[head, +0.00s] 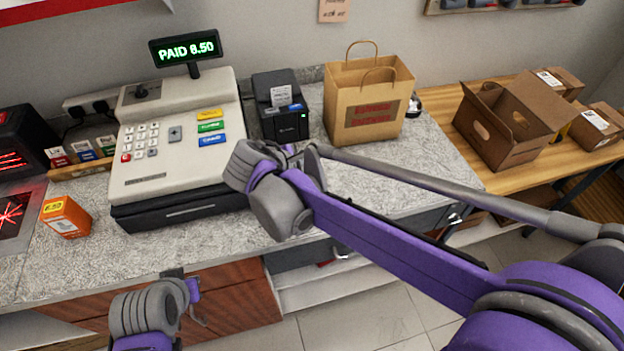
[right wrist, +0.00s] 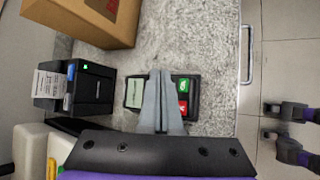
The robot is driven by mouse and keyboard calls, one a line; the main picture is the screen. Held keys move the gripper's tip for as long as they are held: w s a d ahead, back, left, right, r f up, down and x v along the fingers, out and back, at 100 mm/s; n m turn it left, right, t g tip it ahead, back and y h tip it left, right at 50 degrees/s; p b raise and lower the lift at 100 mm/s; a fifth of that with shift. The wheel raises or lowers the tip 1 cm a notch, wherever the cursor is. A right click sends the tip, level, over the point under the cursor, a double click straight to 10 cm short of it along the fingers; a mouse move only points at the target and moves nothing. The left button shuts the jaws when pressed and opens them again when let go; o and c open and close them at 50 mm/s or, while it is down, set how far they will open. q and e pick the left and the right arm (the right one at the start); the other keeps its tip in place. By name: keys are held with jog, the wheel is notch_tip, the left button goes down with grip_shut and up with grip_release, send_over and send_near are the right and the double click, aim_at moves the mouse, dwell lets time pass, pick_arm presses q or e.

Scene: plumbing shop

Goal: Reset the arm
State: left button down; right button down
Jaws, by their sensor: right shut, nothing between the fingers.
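My right arm reaches in from the right in the head view, its wrist over the counter in front of the receipt printer (head: 281,106). The wrist hides the right gripper's fingers there. In the right wrist view my right gripper (right wrist: 161,74) is shut and empty. Its fingers show over a card terminal (right wrist: 187,85) with a pale screen and green and red keys; I cannot tell whether they touch it. My left arm's grey wrist shows at the lower left of the head view, in front of the counter. Its fingers cannot be made out.
A cash register (head: 180,160) stands left of the printer, its display reading PAID 8.50. A paper bag (head: 366,105) stands right of the printer. An orange box (head: 66,217) is on the counter (head: 110,254) at left. An open carton (head: 515,125) sits on the wooden bench at right.

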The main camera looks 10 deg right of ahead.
jog(key=s+d+f+m+y, duration=0.3)
jog(key=s+m, duration=0.5)
jog(key=s+d+f+m+y, duration=0.3)
jog(key=s+f+m+y, duration=0.1)
jog(key=s+m, duration=0.4)
jog(key=shift+s+f+m, duration=0.3)
jog(key=shift+s, duration=0.3)
